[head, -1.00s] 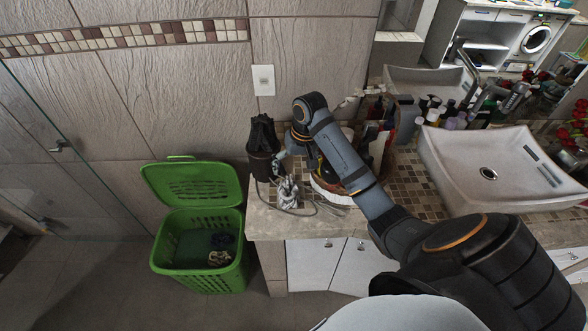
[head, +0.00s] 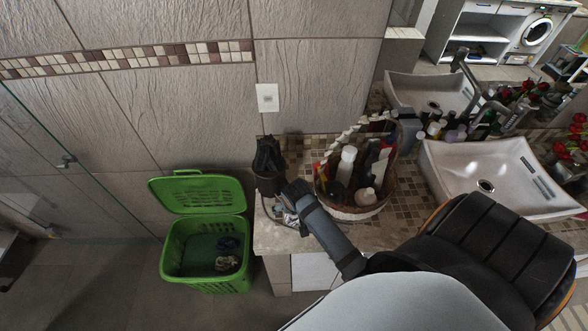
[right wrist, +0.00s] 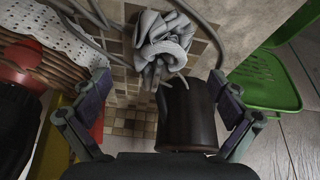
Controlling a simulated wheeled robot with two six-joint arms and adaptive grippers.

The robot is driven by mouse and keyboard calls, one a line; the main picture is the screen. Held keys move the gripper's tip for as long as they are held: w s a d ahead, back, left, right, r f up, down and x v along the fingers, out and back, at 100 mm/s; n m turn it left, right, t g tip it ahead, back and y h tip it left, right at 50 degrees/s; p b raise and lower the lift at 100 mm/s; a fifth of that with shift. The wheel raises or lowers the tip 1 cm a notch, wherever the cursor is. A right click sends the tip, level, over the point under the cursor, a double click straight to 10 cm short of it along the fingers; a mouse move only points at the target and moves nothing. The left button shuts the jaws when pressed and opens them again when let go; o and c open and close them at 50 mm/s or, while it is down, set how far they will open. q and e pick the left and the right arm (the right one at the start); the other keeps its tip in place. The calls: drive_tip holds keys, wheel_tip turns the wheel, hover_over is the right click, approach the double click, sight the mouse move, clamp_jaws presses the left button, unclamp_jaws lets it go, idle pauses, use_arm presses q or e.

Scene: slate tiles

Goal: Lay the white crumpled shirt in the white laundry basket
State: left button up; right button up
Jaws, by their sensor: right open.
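The crumpled shirt (right wrist: 163,42) looks light grey-white and lies bunched on the tiled counter in the right wrist view. In the head view only a small part of the shirt (head: 290,219) shows beside my right arm. My right gripper (right wrist: 160,80) is open, with its fingers spread wide and the shirt ahead between them, not gripped. In the head view my arm hides the fingers. The laundry basket (head: 172,250) is green, not white. It stands on the floor left of the counter with its lid open and a few cloths inside. My left gripper is out of view.
A dark cylindrical holder (head: 268,184) stands on the counter close to the shirt, and shows low between my fingers in the wrist view (right wrist: 188,115). A wicker basket of bottles (head: 322,190) and a sink (head: 460,165) are to the right. Grey cable lies around the shirt.

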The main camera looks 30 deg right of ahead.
drive_tip(key=shift+w+f, duration=0.15)
drive_tip(key=shift+w+d+f+p, duration=0.1)
drive_tip(key=shift+w+f+p, duration=0.05)
drive_tip(key=shift+f+p, duration=0.45)
drive_tip(key=x, duration=0.3)
drive_tip(key=shift+f+p, duration=0.15)
drive_tip(key=shift+p, duration=0.25)
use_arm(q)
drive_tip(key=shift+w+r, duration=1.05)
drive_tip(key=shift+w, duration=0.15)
use_arm(e)
drive_tip(key=shift+w+f, duration=0.15)
drive_tip(key=shift+f, duration=0.1)
drive_tip(key=c, duration=1.4)
drive_tip(key=shift+o, duration=0.2)
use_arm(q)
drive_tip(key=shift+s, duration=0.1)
use_arm(e)
drive_tip(key=shift+r, duration=0.15)
